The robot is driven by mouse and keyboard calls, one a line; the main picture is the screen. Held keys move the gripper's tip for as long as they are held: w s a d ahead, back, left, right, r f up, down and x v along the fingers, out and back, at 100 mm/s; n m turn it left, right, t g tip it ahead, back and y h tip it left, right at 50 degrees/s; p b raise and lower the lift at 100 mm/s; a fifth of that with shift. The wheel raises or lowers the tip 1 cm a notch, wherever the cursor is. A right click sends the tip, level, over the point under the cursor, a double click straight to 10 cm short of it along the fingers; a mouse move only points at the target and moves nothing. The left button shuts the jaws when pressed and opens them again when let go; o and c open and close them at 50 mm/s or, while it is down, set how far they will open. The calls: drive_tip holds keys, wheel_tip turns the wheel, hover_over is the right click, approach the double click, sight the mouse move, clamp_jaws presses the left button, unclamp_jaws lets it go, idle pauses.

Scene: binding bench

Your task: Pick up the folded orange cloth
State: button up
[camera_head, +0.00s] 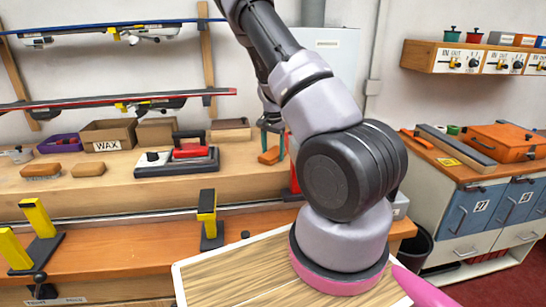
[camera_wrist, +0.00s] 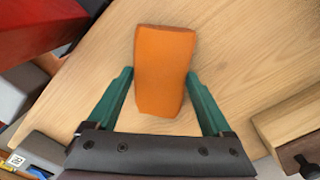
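The folded orange cloth (camera_wrist: 164,72) lies on the wooden bench top in the middle of the wrist view. It looks like a thick orange block, slightly wider at its far end. My gripper (camera_wrist: 160,88) is open, with one green finger on each side of the cloth's near part. Small gaps show between the fingers and the cloth. In the head view the cloth (camera_head: 269,156) shows on the shelf beneath my gripper (camera_head: 276,142), which is partly hidden behind my arm.
A red object (camera_wrist: 40,28) stands at upper left in the wrist view, and a wooden block (camera_wrist: 290,125) at right. In the head view, a black device with a red top (camera_head: 178,163) and cardboard boxes (camera_head: 108,134) stand left of the cloth. Bench surface around the cloth is clear.

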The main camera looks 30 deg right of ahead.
sight(273, 153)
drive_tip(key=c, duration=0.6)
wheel_tip(273, 153, up, 10)
drive_tip(key=shift+r, duration=0.1)
